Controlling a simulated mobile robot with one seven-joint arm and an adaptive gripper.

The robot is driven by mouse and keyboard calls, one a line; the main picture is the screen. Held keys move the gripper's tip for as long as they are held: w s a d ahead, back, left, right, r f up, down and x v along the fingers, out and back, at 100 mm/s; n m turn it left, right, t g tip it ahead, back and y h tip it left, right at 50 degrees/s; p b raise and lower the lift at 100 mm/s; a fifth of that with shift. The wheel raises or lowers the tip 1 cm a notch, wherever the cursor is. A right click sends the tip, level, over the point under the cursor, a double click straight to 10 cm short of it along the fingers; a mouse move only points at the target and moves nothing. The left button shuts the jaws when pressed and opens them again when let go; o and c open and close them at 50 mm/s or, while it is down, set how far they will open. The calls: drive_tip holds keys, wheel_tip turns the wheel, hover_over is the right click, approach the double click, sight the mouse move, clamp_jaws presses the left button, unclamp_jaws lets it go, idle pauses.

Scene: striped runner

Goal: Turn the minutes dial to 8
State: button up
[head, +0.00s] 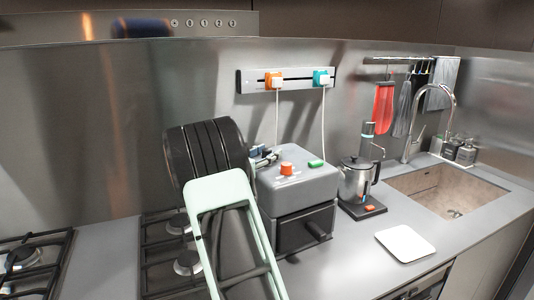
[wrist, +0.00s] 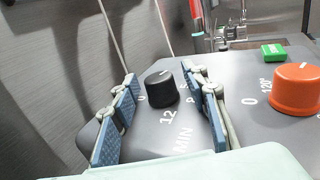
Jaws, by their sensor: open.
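The minutes dial is a small black knob (wrist: 161,88) on the grey top of a box-shaped appliance (head: 297,186). Around it are the white marks 0, 12 and MIN, with other marks partly hidden. My gripper (wrist: 160,100) is open, with one blue-padded finger on each side of the dial. A gap shows at the left; whether the right finger touches is unclear. The dial's setting cannot be read. In the head view my gripper (head: 262,157) is over the appliance's left part, and the black dial cannot be made out there.
An orange knob (wrist: 297,90) with 0 and 120° marks and a green button (wrist: 273,52) sit right of the dial. A metal kettle (head: 356,181) stands right of the appliance. White cables (head: 323,120) hang from the wall strip behind. A white board (head: 403,243) lies on the counter.

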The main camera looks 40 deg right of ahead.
drive_tip(key=shift+c, duration=0.3)
clamp_jaws()
drive_tip(key=shift+r+m+g+p, duration=0.15)
drive_tip(key=shift+m+g+p, duration=0.15)
drive_tip(key=shift+g+p, duration=0.2)
drive_tip(key=shift+w+r+m+g+h+p, duration=0.1)
drive_tip(key=shift+m+g+h+p, duration=0.2)
drive_tip(key=shift+m+g+p, duration=0.7)
drive_tip(key=shift+d+m+g+p, duration=0.1)
drive_tip(key=shift+m+g+p, duration=0.7)
drive_tip(key=shift+g, duration=1.2)
drive_tip(key=shift+m+g, duration=0.3)
drive_tip(key=shift+d+r+m+g+y+p, duration=0.1)
drive_tip(key=shift+r+m+g+y+p, duration=0.1)
drive_tip(key=shift+m+g+p, duration=0.4)
drive_tip(key=shift+d+r+m+g+y+p, duration=0.1)
drive_tip(key=shift+m+g+y+p, duration=0.1)
drive_tip(key=shift+m+g, duration=0.65)
drive_tip(key=shift+a+f+g, duration=0.15)
drive_tip(key=shift+f+g, duration=0.05)
drive_tip(key=shift+g, duration=0.45)
